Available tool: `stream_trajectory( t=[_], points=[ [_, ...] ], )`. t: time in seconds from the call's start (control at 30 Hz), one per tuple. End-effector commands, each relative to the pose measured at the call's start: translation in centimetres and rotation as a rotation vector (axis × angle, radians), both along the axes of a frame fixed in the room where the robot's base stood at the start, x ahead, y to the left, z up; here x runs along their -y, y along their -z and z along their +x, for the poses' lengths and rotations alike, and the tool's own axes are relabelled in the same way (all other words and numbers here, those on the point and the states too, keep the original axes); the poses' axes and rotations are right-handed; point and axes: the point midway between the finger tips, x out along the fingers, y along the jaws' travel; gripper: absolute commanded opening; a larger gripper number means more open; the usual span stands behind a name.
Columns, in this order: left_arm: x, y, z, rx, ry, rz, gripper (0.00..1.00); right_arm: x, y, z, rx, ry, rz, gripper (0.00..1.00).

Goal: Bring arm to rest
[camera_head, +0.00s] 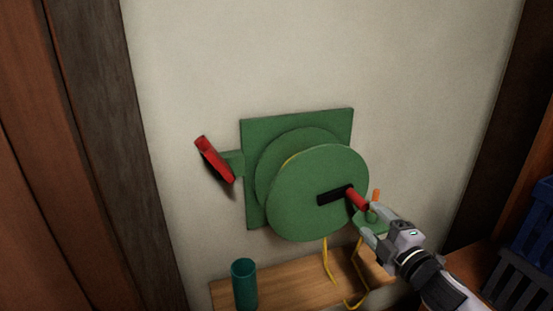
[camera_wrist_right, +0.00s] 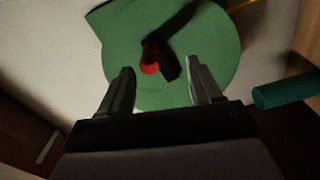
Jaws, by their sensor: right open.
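My right gripper (camera_head: 374,224) comes in from the lower right, just in front of the lower right of a green hose reel (camera_head: 310,205) on the wall. The reel has a black crank with a red handle (camera_head: 357,199), close to my fingertips. In the right wrist view, my gripper (camera_wrist_right: 158,85) is open, with the red handle end (camera_wrist_right: 149,66) beyond and between the fingers. I see nothing held in it. Whether a finger touches the handle or reel, I cannot tell. My left gripper is not in view.
A red lever (camera_head: 215,160) sticks out left of the reel. A teal cylinder (camera_head: 244,284) stands on a wooden shelf (camera_head: 290,284) below, and a yellow hose (camera_head: 328,262) hangs down there. Blue and dark crates (camera_head: 537,232) are at the right edge. The upper wall is clear.

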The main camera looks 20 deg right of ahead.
Motion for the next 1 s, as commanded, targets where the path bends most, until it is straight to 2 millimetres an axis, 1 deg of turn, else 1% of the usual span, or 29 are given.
stream_trajectory(
  t=[0.07, 0.17, 0.27, 0.3, 0.37, 0.4, 0.47, 0.5, 0.6, 0.7, 0.8, 0.9, 1.0],
  points=[
    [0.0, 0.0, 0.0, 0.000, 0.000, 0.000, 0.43, -0.2, 0.5, -0.2, -0.009, 0.000, 0.014, 0.64],
    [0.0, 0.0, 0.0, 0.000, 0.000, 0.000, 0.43, -0.9, 2.5, -1.1, -0.054, 0.001, 0.084, 0.64],
    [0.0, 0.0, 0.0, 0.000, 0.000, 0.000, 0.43, -2.5, 6.4, -3.1, -0.146, 0.011, 0.230, 0.64],
    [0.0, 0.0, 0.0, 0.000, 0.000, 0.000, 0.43, -3.4, 8.3, -4.4, -0.196, 0.022, 0.309, 0.64],
    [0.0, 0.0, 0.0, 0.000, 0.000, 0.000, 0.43, -5.0, 11.6, -6.7, -0.281, 0.046, 0.450, 0.64],
    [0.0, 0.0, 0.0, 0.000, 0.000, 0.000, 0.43, -6.1, 13.7, -8.5, -0.341, 0.068, 0.549, 0.64],
    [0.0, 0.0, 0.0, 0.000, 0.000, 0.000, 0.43, -7.9, 16.6, -11.4, -0.430, 0.110, 0.697, 0.64],
    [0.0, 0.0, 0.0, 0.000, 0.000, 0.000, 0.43, -9.0, 18.2, -13.2, -0.482, 0.139, 0.791, 0.64],
    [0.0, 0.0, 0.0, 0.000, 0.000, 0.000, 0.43, -11.5, 21.2, -17.4, -0.593, 0.218, 0.992, 0.64],
    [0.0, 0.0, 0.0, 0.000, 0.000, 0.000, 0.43, -13.2, 22.9, -20.3, -0.664, 0.282, 1.130, 0.64],
    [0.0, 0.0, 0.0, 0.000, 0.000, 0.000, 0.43, -14.2, 23.7, -22.0, -0.702, 0.323, 1.206, 0.64],
    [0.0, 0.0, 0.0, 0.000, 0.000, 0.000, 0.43, -14.5, 24.0, -22.5, -0.716, 0.337, 1.236, 0.64],
    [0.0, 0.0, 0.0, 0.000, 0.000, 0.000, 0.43, -14.5, 24.0, -22.5, -0.716, 0.337, 1.236, 0.64]
  ],
)
